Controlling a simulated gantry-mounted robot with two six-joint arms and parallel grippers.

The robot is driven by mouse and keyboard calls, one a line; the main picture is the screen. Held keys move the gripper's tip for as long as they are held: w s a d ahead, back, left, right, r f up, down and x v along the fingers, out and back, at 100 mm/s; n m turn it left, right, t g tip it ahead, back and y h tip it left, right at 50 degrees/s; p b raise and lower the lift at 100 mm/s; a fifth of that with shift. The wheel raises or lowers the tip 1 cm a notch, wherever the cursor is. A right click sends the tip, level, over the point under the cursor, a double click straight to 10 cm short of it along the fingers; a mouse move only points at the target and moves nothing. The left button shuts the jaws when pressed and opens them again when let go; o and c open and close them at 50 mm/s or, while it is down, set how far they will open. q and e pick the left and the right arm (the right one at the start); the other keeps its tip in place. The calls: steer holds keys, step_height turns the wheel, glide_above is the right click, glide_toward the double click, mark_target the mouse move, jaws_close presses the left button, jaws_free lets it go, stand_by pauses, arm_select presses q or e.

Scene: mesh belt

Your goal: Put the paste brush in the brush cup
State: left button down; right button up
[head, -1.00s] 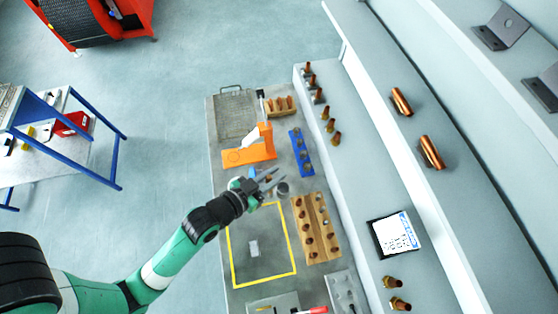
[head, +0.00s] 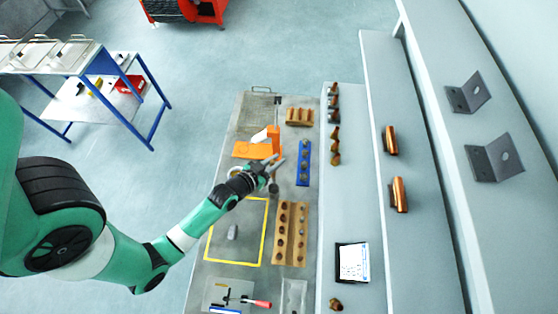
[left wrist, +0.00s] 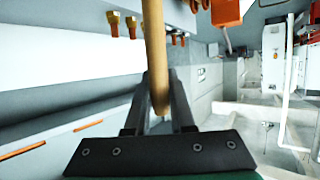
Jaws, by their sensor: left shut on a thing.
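My left gripper (head: 274,167) is over the grey bench, close to the orange stand. In the left wrist view its fingers (left wrist: 160,110) are shut on a light wooden handle, which I take to be the paste brush (left wrist: 154,55). The handle stands lengthwise between the fingers, its lower end near the gripper base. The bristle end is out of sight there, and the brush is not clear in the head view. A small grey round cup (head: 273,187), probably the brush cup, stands just below the gripper in the picture, partly hidden by it. My right gripper is not seen.
An orange stand (head: 252,151) is beyond the gripper. A blue strip (head: 303,162) and a wooden block with holes (head: 291,235) lie to the right. Shelves rise at the right.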

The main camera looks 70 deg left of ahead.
mark_target(272, 181)
arm_select(q)
step_height(272, 181, down, 15)
steer(key=b, duration=1.1)
steer(key=shift+r, duration=0.15)
steer(key=c, duration=0.7)
jaws_free()
